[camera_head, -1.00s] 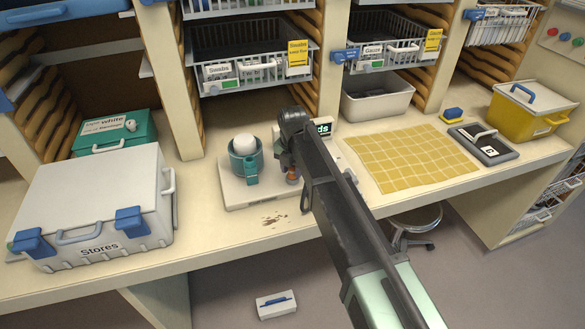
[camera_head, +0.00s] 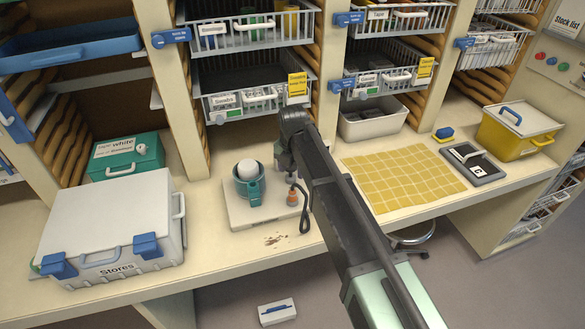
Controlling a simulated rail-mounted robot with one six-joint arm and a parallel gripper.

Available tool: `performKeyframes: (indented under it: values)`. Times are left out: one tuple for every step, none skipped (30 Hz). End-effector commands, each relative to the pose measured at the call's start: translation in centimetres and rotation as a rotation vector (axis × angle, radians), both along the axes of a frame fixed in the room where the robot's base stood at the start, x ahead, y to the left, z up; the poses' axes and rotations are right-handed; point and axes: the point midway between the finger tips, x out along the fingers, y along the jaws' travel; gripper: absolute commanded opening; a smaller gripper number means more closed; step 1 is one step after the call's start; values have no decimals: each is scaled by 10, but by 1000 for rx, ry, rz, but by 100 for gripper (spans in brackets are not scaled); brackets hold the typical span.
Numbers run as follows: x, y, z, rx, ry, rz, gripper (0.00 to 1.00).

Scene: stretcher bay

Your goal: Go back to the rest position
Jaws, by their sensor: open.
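My gripper (camera_head: 286,162) hangs at the end of my dark arm, near the middle of the picture. It is open, with nothing seen in it, though its fingers are small and partly hidden by my arm. It is above the back right part of a pale scale-like platform (camera_head: 235,214). On this platform stands a teal cup (camera_head: 249,190) with a white round thing (camera_head: 247,166) in its top. A small orange-and-grey object (camera_head: 292,196) stands at the platform's right, below my gripper, with a dark looped cord beside it.
A white Stores case (camera_head: 105,215) and a green box (camera_head: 125,158) are at left. A yellow gridded mat (camera_head: 400,178), a dark tray (camera_head: 473,163) and a yellow bin (camera_head: 518,135) are at right. Wire baskets (camera_head: 250,97) overhang the counter's back. A white box (camera_head: 277,312) lies on the floor.

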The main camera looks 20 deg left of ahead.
Motion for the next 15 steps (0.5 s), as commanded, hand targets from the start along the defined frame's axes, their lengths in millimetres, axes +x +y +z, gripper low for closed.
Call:
performKeyframes:
  values:
    - [0,0,7,0,0,0,54]
    - [0,0,7,0,0,0,54]
    - [0,0,6,0,0,0,54]
    - [0,0,5,0,0,0,54]
    - [0,0,4,0,0,0,54]
    - [0,0,4,0,0,0,54]
    - [0,0,3,0,0,0,54]
    - [0,0,3,0,0,-3,54]
    - [0,0,3,0,0,-21,54]
    - [0,0,3,0,0,-48,54]
    - [0,0,3,0,0,-91,54]
    - [0,0,3,0,0,-175,54]
    - [0,0,3,0,0,-258,54]
    - [-2,-2,3,0,0,-358,54]
    - [-9,-6,3,0,0,-514,54]
